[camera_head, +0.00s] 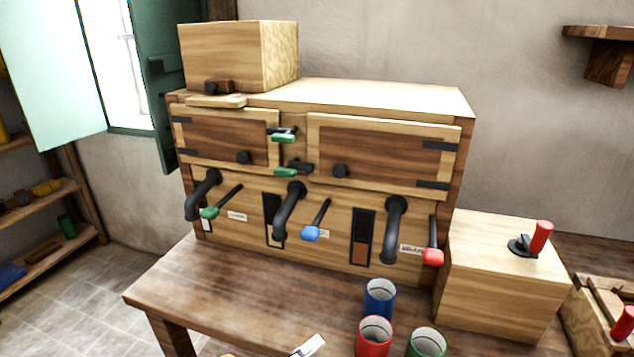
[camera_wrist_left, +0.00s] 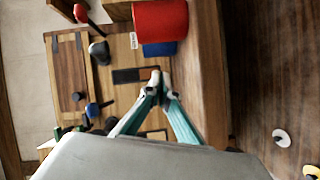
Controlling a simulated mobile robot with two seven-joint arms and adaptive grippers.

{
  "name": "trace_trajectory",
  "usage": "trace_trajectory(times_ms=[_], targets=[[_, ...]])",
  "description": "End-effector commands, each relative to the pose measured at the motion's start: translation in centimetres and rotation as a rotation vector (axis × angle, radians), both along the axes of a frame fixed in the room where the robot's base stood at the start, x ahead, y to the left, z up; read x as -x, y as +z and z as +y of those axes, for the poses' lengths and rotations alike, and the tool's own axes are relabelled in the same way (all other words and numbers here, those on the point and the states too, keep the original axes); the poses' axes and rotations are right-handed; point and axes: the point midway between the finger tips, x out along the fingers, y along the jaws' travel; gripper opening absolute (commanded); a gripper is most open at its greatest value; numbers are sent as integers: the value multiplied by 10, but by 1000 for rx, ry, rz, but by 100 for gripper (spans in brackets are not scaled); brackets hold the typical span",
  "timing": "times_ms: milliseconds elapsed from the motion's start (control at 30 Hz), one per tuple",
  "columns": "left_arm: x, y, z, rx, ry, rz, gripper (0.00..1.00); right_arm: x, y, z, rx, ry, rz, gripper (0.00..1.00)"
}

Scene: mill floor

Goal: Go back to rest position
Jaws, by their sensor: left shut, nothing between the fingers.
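My left gripper (camera_head: 308,346) shows only as a small pale tip at the bottom edge of the head view, left of the cups. In the left wrist view its two teal fingers (camera_wrist_left: 160,82) meet at the tips, with nothing between them. Beyond them is the wooden dispenser cabinet (camera_head: 380,97). The red cup (camera_head: 374,338) also shows in the left wrist view (camera_wrist_left: 160,22), apart from the fingers, with the blue cup (camera_wrist_left: 158,49) beside it. My right gripper is in neither view.
The blue cup (camera_head: 380,298) and green cup (camera_head: 426,343) stand near the red one on the table (camera_head: 200,283). Black spouts and green, blue and red levers (camera_head: 432,256) stick out of the cabinet. A wooden box (camera_head: 500,285) stands at right. The table's left part is clear.

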Motion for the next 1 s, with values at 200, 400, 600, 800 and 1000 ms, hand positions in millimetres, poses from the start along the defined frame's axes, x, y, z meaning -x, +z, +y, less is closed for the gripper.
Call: trace_trajectory(times_ms=[200, 400, 600, 800, 1000], targets=[[40, -40, 50, -668, -72, -213, 0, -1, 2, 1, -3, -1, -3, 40], [74, -77, 164, -1329, -146, -224, 0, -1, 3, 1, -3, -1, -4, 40], [106, -82, 250, -1701, -222, -127, 0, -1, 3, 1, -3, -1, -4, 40], [133, -75, 305, -1908, -281, -29, 0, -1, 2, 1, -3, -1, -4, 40], [160, -65, 349, -2062, -338, 73, 0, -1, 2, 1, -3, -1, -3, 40]])
